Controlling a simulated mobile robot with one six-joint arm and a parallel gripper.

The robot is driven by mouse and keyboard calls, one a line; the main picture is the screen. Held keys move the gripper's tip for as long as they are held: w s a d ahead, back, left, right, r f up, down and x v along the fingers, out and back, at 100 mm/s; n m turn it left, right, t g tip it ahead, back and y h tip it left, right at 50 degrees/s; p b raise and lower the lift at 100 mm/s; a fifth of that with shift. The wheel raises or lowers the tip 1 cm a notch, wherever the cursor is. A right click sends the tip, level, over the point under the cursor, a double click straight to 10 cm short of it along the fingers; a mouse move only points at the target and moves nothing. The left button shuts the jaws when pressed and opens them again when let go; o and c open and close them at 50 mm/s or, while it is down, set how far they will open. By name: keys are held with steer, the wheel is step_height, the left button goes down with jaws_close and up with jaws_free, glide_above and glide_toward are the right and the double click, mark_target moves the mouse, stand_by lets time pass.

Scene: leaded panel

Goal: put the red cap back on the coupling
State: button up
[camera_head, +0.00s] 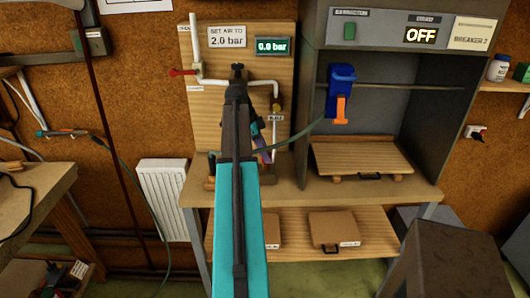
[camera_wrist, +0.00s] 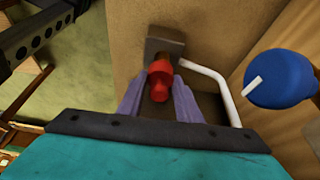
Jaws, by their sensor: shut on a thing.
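The red cap (camera_wrist: 158,90) sits between the two purple fingers of my gripper (camera_wrist: 157,82) in the wrist view, and the fingers are shut on it. Just beyond the cap is a grey block (camera_wrist: 164,47), which looks like part of the coupling; the cap's far end overlaps it in the picture. I cannot tell whether the cap touches it or is seated. In the head view my gripper (camera_head: 264,153) is low in front of the wooden panel, mostly behind my teal arm, and the cap cannot be made out there.
A white pipe (camera_wrist: 208,76) bends close to the right finger, with a blue round knob (camera_wrist: 280,80) further right. The wooden panel (camera_head: 208,115) carries a red-handled valve (camera_head: 182,72) and a display (camera_head: 272,46) reading 0.0 bar. A grey cabinet (camera_head: 306,130) stands to the right.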

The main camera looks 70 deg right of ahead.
steer(key=shift+f+b, duration=0.6)
steer(key=shift+f, duration=0.7)
steer(key=o, duration=1.1)
steer(key=shift+b+v, duration=1.45)
steer(key=shift+v, duration=5.45)
steer(key=shift+r, duration=0.1)
